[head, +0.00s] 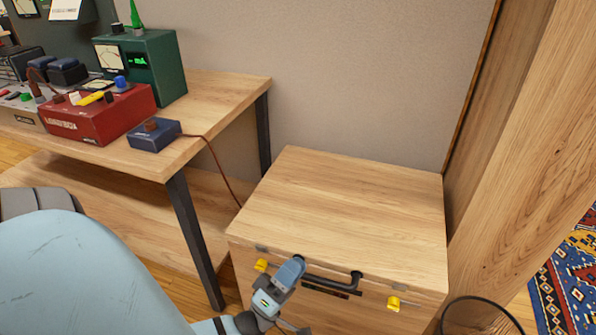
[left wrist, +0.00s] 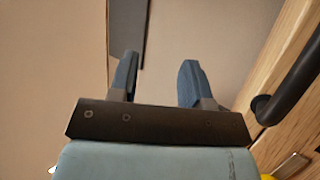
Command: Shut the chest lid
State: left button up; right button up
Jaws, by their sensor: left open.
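The wooden chest (head: 350,195) stands against the wall in the head view. Its lid (head: 345,215) lies flat on top and looks shut, with no clear gap at the front edge. A black bar handle (head: 330,285) and yellow latches (head: 394,303) are on its front. My left gripper (head: 283,290) is in front of the chest, near the left end of the handle, and covers part of it. In the left wrist view its two blue fingers (left wrist: 158,68) are apart with nothing between them, and the handle (left wrist: 295,85) is to their right. My right gripper is not in view.
A workbench (head: 215,85) with a red box (head: 105,118), a green meter (head: 165,70) and a small blue box (head: 153,135) stands left of the chest. A thin cable (head: 220,165) runs down beside the chest. A wooden post (head: 530,150) rises at the right. A round bin rim (head: 480,300) is at the lower right.

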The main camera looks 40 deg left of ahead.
pick_arm(q)
jog(key=f, duration=0.1)
jog(key=s+f+b, duration=0.1)
jog(key=s+f, duration=0.1)
jog(key=shift+s+a+f, duration=0.2)
jog(key=shift+a, duration=0.1)
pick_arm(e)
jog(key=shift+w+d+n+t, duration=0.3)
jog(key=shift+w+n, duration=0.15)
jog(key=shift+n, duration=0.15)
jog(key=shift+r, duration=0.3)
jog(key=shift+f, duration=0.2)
